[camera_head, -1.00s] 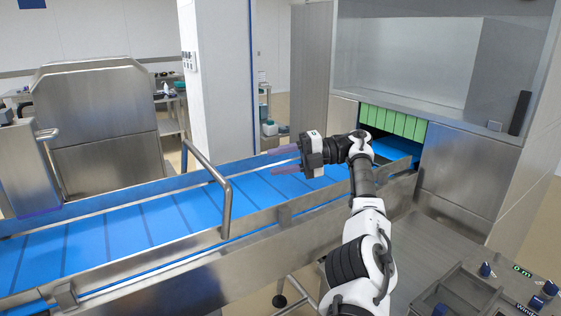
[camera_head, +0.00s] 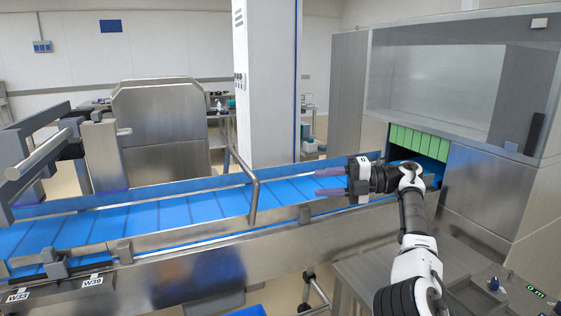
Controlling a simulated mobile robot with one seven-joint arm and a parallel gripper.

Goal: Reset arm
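My gripper (camera_head: 322,181) is at the right of the middle, above the near side of the blue conveyor belt (camera_head: 170,213). Its two purple fingers point left and are spread apart, with nothing between them. My white and black arm reaches up from the lower right, bent at the wrist. The gripper appears clear of the belt, though its exact height above the belt is hard to tell.
A metal bar handle (camera_head: 252,187) rises from the conveyor's edge left of my gripper. The sealer machine (camera_head: 490,192) with a green strip curtain (camera_head: 418,141) stands at right. A white pillar (camera_head: 265,90) stands behind the belt. A control panel (camera_head: 510,298) is lower right.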

